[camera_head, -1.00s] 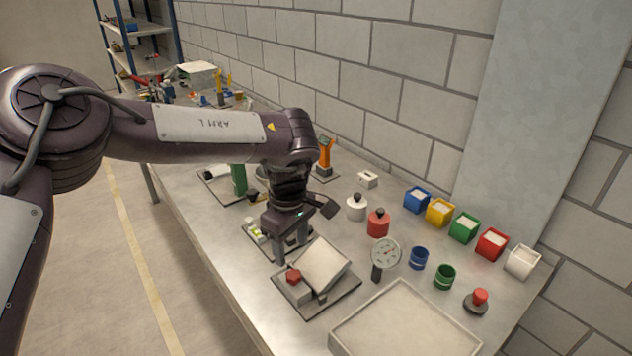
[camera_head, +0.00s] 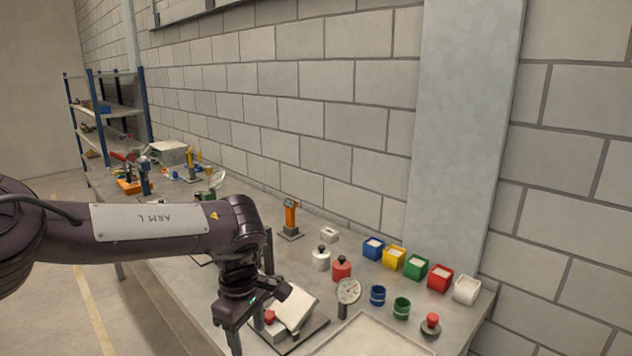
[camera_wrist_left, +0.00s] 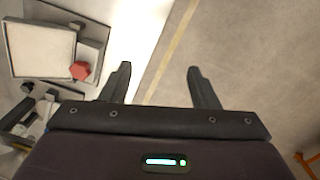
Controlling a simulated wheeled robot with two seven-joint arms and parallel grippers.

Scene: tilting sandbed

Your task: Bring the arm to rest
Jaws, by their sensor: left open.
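My left arm comes in from the left in the head view, with the left gripper (camera_head: 252,330) pointing down near the front edge of the workbench (camera_head: 195,300). In the left wrist view the left gripper (camera_wrist_left: 160,85) is open, its two fingers apart with nothing between them. Below it are the bench's edge and the floor. The tilting sandbed (camera_head: 296,308), a pale square bed with a red knob (camera_head: 269,316), stands just right of the gripper, partly hidden by it. The sandbed also shows at upper left in the left wrist view (camera_wrist_left: 40,50). My right gripper is not seen.
A dial gauge (camera_head: 348,291), a white weight (camera_head: 321,259) and a red weight (camera_head: 341,268) stand behind the sandbed. Coloured bins (camera_head: 415,270) line the wall side. A shallow tray (camera_head: 375,335) lies at the front right. Open floor (camera_wrist_left: 235,60) lies beside the bench.

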